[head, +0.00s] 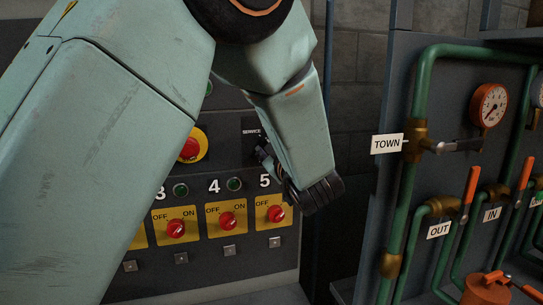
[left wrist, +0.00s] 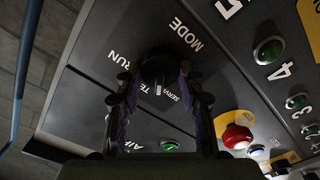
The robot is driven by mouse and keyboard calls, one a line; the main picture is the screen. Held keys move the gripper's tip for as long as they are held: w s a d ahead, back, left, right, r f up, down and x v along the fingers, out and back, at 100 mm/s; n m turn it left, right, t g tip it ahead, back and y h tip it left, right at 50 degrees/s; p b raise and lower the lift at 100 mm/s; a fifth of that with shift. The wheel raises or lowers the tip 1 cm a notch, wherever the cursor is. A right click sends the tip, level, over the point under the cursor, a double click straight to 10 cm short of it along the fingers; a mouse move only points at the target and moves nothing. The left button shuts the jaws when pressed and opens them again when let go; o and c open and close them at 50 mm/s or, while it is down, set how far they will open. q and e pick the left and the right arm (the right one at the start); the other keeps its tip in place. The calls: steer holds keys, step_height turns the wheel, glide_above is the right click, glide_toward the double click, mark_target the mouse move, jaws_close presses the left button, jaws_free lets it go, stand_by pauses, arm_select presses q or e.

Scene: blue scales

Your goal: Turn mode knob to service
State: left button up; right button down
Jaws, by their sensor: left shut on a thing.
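The mode knob (left wrist: 157,70) is a dark round knob on the dark grey panel, seen in the left wrist view under the word MODE. RUN and a partly covered SERVICE label are printed around it. My left gripper (left wrist: 156,82) is shut on the knob, one finger on each side. A small white mark shows between the fingers, but I cannot tell surely where the knob points. In the head view my left gripper (head: 264,157) reaches the panel beside the SERVICE label (head: 251,132), and my wrist hides the knob.
A red button on yellow (head: 190,147) is left of the gripper. Red OFF/ON switches (head: 227,220) with green lamps (head: 234,184) lie below. Green pipes (head: 408,190), a gauge (head: 489,106) and orange-handled valves (head: 470,185) stand at right.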

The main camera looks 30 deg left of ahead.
arm_select(q)
steer(key=shift+f+n+b, duration=0.25)
steer(key=shift+n+b, duration=0.9)
steer(key=shift+n, duration=0.15)
steer(key=o, duration=1.2)
steer(key=shift+w, duration=0.1)
steer(key=shift+r, duration=0.15)
